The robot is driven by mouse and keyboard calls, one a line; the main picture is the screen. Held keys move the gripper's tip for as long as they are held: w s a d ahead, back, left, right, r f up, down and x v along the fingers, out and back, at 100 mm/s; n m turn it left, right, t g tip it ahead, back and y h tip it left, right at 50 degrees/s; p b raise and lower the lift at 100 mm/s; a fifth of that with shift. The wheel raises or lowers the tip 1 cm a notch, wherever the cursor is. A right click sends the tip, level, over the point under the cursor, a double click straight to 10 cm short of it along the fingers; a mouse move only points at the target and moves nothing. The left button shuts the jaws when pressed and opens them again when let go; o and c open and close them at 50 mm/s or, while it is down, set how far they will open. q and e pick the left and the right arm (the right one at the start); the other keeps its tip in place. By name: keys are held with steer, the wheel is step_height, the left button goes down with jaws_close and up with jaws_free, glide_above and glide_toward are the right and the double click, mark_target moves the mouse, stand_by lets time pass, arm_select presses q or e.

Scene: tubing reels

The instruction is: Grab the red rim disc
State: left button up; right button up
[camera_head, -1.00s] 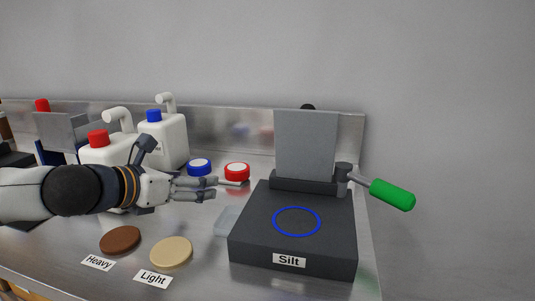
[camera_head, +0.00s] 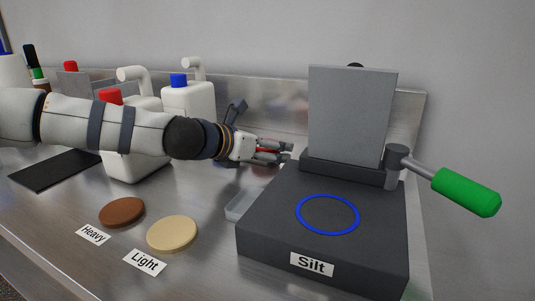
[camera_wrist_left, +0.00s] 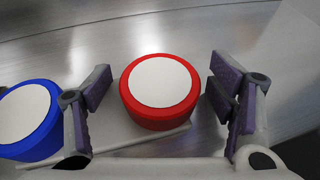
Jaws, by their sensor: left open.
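The red rim disc (camera_wrist_left: 160,118), with a white top, sits between the open fingers of my left gripper (camera_wrist_left: 160,95) in the left wrist view. A small gap shows on each side of it. In the head view my left gripper (camera_head: 274,151) reaches toward the back of the bench. Only a sliver of red shows between its fingers there. The blue rim disc (camera_wrist_left: 28,120) lies just outside the left finger in the wrist view. It is hidden in the head view. My right gripper is not in view.
A dark block (camera_head: 275,215) labelled Silt, with an upright grey plate (camera_head: 350,115) and a green handle (camera_head: 466,191), stands right of the gripper. Brown (camera_head: 122,212) and tan (camera_head: 172,233) discs lie in front. White bottles (camera_head: 188,105) stand behind the arm.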

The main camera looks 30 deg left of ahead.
arm_select(q)
steer(key=shift+r, duration=0.15)
steer(key=shift+c, duration=0.3)
steer(key=c, duration=1.1)
step_height(320, 180, up, 4)
steer(key=shift+f+p, duration=0.25)
steer(key=shift+p, duration=0.4)
steer(key=d+r+p+v, duration=0.1)
steer(key=p+v, duration=0.1)
steer(key=v, duration=0.6)
steer(key=w+r+p+v, duration=0.1)
steer(key=r+p+v, duration=0.1)
steer(key=v, duration=0.6)
steer(key=shift+s+d+p, duration=0.2)
steer(key=shift+d+p, duration=0.15)
steer(key=shift+p, duration=0.2)
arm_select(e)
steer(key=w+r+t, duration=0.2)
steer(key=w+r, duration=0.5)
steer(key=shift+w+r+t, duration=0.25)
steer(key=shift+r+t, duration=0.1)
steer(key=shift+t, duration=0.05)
